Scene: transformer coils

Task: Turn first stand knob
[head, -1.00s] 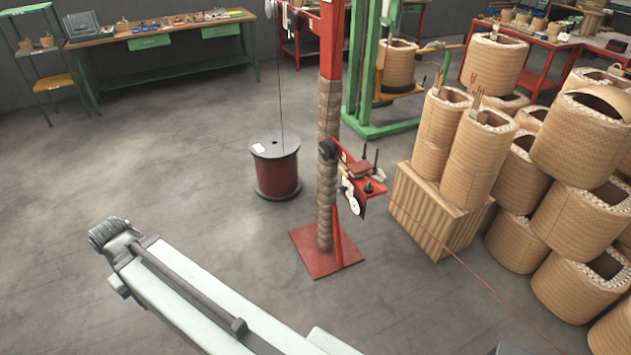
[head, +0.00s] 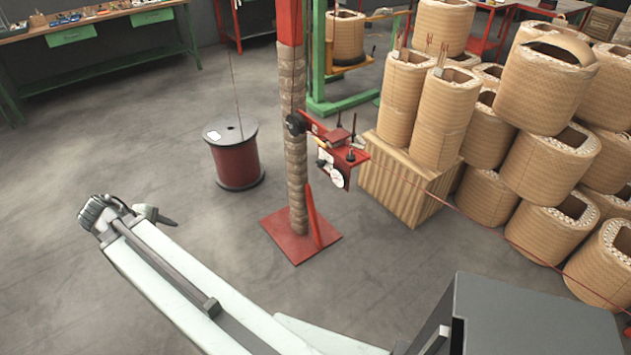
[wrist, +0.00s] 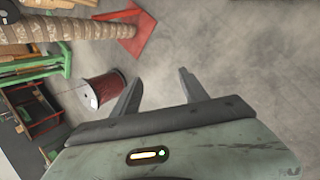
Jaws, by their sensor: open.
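The stand is a red post wrapped in brown bands (head: 297,170) on a red base plate (head: 301,236). A black round knob (head: 296,124) sits on its side at the red bracket (head: 337,152), which carries a white wheel and small black parts. My gripper (head: 166,217) is at the far end of my arm, left of the stand, low over the floor and well apart from the knob. In the wrist view my gripper (wrist: 158,82) shows two spread fingers with nothing between them.
A dark red cable drum (head: 236,162) stands left of the stand. A wooden block (head: 405,187) and stacked wrapped coils (head: 550,150) crowd the right. A red line runs from the bracket toward the lower right. The floor before the stand is clear.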

